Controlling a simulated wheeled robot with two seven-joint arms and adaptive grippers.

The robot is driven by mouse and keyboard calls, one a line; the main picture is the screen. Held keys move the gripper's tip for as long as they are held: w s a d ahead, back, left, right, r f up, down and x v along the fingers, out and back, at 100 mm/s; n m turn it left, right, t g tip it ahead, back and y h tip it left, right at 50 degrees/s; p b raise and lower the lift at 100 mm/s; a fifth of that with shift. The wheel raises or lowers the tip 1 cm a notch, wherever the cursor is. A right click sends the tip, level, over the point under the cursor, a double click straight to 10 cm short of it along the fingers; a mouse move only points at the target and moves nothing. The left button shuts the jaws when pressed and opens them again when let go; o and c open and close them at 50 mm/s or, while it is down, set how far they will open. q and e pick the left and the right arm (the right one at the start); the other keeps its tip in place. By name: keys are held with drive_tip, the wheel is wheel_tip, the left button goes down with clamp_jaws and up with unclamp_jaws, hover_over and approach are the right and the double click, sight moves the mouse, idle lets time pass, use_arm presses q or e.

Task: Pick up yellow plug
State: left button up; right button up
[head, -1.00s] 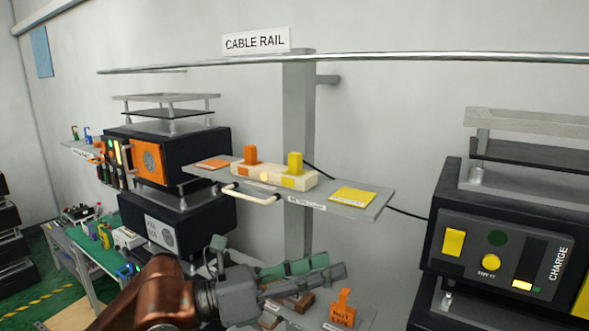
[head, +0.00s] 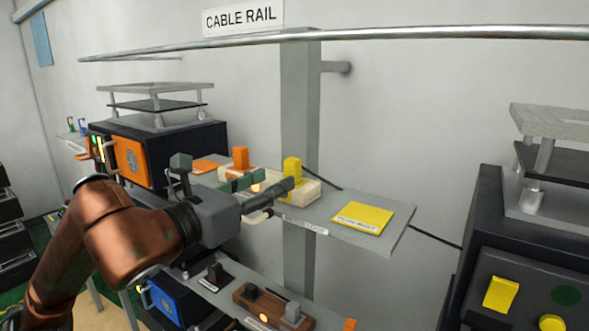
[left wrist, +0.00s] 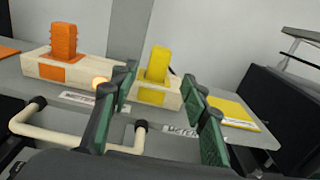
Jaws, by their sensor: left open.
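The yellow plug (head: 292,168) stands upright in the right end of a cream block on the grey shelf. It also shows in the left wrist view (left wrist: 158,66), with a yellow patch below it. My left gripper (head: 272,183) is open and empty, in front of the block. In the left wrist view the green-padded fingers (left wrist: 160,95) are spread, and the plug shows beyond and between them, not gripped. In the head view the fingers cover part of the block. My right gripper is not in view.
An orange plug (head: 241,158) stands at the left of the same block. A yellow pad (head: 362,218) lies on the shelf (head: 400,228) to the right. A cream handle (left wrist: 60,135) juts from the shelf front. A dark cable runs right behind the plug.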

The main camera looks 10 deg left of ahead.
sight(289, 171)
use_arm(q)
drive_tip(key=shift+p+x, duration=0.35)
drive_tip(key=shift+x, duration=0.8)
drive_tip(key=shift+w+d+r+p, duration=0.2)
drive_tip(key=shift+w+r+p, duration=0.05)
drive_tip(key=shift+w+p, duration=0.2)
drive_tip(key=shift+p+x, duration=0.8)
drive_tip(key=shift+x, duration=0.25)
drive_tip(key=shift+p+x, duration=0.4)
drive_tip(key=shift+x, duration=0.7)
drive_tip(key=shift+w+f, duration=0.15)
drive_tip(key=c, duration=0.7)
clamp_jaws()
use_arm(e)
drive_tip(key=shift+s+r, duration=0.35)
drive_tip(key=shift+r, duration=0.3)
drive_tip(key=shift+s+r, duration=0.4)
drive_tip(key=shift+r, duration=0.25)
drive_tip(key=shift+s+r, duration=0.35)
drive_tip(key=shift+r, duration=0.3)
